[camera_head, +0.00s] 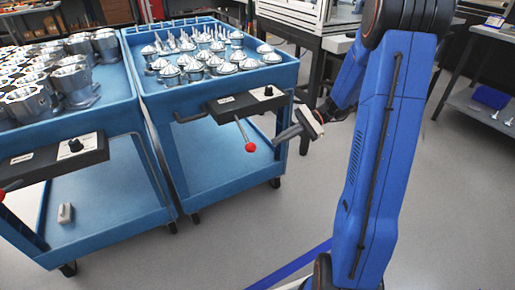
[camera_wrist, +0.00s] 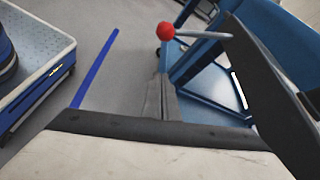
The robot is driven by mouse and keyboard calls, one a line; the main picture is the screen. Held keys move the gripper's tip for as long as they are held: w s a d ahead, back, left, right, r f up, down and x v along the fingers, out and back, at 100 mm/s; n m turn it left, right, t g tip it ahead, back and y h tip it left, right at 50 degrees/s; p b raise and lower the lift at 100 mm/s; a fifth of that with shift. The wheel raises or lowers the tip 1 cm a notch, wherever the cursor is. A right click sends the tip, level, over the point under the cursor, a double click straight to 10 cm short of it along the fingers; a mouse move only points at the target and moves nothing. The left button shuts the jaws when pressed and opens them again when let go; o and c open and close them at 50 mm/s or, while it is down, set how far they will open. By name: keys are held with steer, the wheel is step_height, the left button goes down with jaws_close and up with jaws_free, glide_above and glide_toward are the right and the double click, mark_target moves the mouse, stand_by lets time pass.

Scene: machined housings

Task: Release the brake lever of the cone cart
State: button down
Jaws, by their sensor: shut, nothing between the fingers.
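The cone cart (camera_head: 163,100) is the blue cart in the middle of the head view, with silver cones (camera_head: 208,58) on its top tray. A dark brake box (camera_head: 246,104) is on its near end. The brake lever (camera_head: 241,130) slants down from this box and ends in a red knob (camera_head: 250,147). In the wrist view the red knob (camera_wrist: 166,31) and grey rod (camera_wrist: 204,35) lie beyond my fingertips, with the dark box at right (camera_wrist: 262,95). My gripper (camera_head: 277,141) is shut and empty, to the right of the knob and apart from it.
A second blue cart (camera_head: 110,110) with silver housings stands close on the left, with its own dark brake box (camera_head: 55,160). A workbench (camera_head: 330,43) stands behind the cone cart. A shelf (camera_head: 480,105) is at the far right. Grey floor is clear in front of the cone cart.

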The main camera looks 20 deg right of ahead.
mark_target(243, 132)
stand_by(0.3)
steer(key=s+a, duration=0.1)
steer(key=a, duration=0.8)
steer(key=shift+s+a+f, duration=0.15)
steer(key=shift+a, duration=0.05)
stand_by(0.6)
